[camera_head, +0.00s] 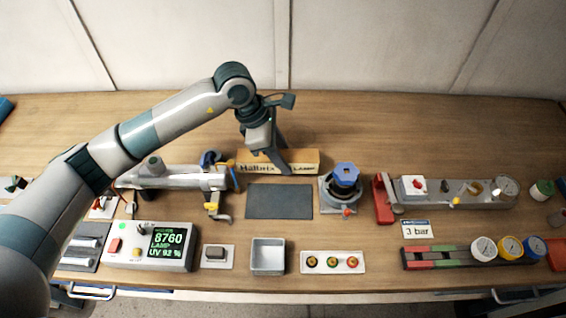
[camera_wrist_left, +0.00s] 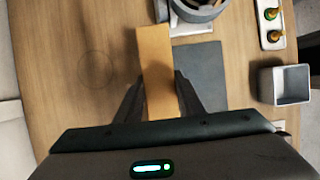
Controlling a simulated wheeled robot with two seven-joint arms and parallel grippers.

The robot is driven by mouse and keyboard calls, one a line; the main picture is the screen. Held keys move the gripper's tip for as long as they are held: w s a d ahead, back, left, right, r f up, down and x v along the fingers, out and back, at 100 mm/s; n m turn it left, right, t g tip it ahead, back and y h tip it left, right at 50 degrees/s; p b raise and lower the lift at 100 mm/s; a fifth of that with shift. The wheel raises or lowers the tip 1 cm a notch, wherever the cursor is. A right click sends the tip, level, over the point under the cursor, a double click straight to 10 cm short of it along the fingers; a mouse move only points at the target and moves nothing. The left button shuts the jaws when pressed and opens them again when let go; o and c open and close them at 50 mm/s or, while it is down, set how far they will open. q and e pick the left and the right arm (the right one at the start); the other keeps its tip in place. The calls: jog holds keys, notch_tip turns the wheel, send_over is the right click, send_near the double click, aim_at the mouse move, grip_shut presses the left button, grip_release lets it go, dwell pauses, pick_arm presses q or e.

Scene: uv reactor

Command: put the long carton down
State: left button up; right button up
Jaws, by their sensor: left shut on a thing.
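The long carton (camera_head: 304,161) is a tan box with dark lettering, lying lengthwise left to right behind the dark grey mat in the head view. My left gripper (camera_head: 282,165) reaches down over it from behind and is shut on it near its middle. In the left wrist view the carton (camera_wrist_left: 154,62) runs between the two fingers of my left gripper (camera_wrist_left: 160,97). Whether its underside touches the table is hard to tell. My right gripper is not in view.
The dark mat (camera_head: 279,202) lies bare in front of the carton. A blue-capped round device (camera_head: 344,180) stands close to the carton's right end, and a grey cylindrical reactor (camera_head: 175,178) is at the left. A grey open bin (camera_head: 267,257) stands in front. The table behind is clear.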

pick_arm(q)
jog(key=shift+f+p, duration=0.3)
jog(key=shift+f, duration=0.05)
jog(key=shift+f+p, duration=0.55)
jog(key=shift+f, duration=0.9)
jog(key=shift+f, duration=0.1)
jog(key=shift+f, duration=0.1)
jog(key=o, duration=1.1)
jog(key=shift+c, duration=0.2)
jog(key=shift+r, duration=0.25)
